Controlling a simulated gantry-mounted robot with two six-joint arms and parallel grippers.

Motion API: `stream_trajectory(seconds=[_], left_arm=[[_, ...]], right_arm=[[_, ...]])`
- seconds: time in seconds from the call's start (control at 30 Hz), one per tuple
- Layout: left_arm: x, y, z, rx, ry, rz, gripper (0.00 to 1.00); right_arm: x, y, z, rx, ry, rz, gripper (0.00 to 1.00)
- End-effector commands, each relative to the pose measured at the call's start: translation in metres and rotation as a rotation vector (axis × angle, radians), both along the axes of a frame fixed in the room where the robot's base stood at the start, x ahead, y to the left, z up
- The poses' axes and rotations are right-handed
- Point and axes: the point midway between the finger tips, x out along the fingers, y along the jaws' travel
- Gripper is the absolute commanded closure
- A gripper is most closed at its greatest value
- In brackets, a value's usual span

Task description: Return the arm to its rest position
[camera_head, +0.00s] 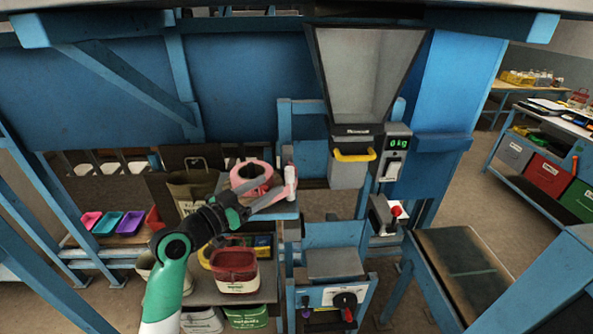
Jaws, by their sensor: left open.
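My left arm (172,262), white, green and black, comes in from the lower left and reaches up to the middle of the workstation. Its gripper (267,195) is open at a small blue-edged shelf. A pink rounded item (250,172) and a slim white and red item (290,179) are close to the fingers. I see no clear grip on either, and contact cannot be told. My right gripper is not in view.
A brown bag (190,190) is behind. Coloured trays (108,222) lie left.

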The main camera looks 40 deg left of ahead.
Motion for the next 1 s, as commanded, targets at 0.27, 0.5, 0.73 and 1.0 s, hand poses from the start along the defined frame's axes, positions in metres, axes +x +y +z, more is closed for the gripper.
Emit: stream_trajectory(seconds=[0.27,0.5,0.73,1.0], left_arm=[[0.003,-0.007,0.001,0.001,-0.001,-0.013,0.38],[0.023,-0.125,0.068,0.084,-0.127,-0.199,0.38],[-0.038,-0.240,0.219,0.188,-0.490,-0.219,0.38],[-0.149,-0.212,0.347,-0.047,-0.836,-0.024,0.38]], right_arm=[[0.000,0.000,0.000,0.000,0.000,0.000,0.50],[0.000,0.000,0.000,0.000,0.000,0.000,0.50],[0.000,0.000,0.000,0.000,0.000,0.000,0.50],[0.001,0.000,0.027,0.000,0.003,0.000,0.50]])
